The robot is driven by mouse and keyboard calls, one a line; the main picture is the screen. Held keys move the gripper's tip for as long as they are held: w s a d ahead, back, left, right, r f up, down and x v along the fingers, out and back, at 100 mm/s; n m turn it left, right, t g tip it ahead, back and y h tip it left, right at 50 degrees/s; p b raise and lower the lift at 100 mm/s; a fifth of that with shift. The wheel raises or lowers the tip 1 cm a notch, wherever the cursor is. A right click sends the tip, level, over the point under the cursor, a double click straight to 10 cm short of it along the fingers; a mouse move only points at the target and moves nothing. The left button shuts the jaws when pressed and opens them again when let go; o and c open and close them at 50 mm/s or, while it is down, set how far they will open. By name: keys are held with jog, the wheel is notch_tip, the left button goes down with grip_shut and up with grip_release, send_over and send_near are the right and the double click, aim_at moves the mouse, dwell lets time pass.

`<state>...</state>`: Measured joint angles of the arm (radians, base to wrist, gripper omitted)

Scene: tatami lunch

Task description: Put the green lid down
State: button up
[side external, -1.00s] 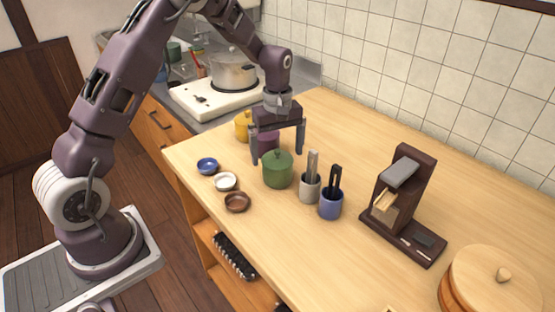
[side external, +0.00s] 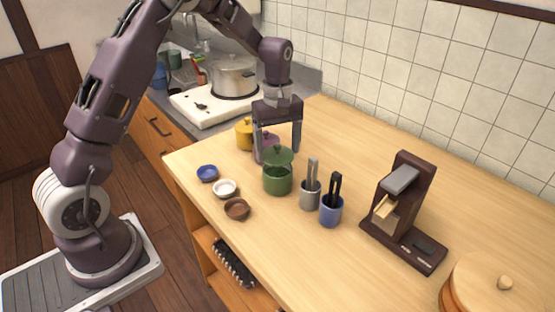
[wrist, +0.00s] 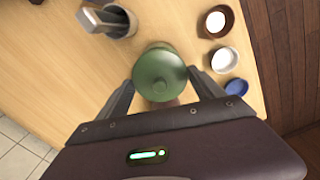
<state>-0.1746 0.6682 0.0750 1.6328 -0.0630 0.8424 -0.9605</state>
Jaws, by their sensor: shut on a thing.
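The green lid (side external: 278,155) is held between the fingers of my gripper (side external: 278,152), just above the green pot (side external: 278,182). A narrow gap shows between the lid and the pot's open top. In the wrist view the round green lid (wrist: 160,72) with its knob sits between the two fingertips and hides the pot below it. My gripper is shut on the lid.
A purple pot (side external: 266,141) and a yellow pot (side external: 244,132) stand close behind. A grey cup (side external: 310,197) and a blue cup (side external: 330,213) with utensils stand to the right. Blue (side external: 207,173), white (side external: 224,188) and brown (side external: 236,209) small dishes lie to the left.

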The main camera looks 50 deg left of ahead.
notch_tip(320, 180, up, 11)
send_over(271, 237)
jog(key=shift+n, duration=0.4)
notch_tip(271, 237, down, 21)
jog(key=shift+f, duration=0.15)
jog(key=o, duration=1.4)
jog(key=shift+c, duration=0.2)
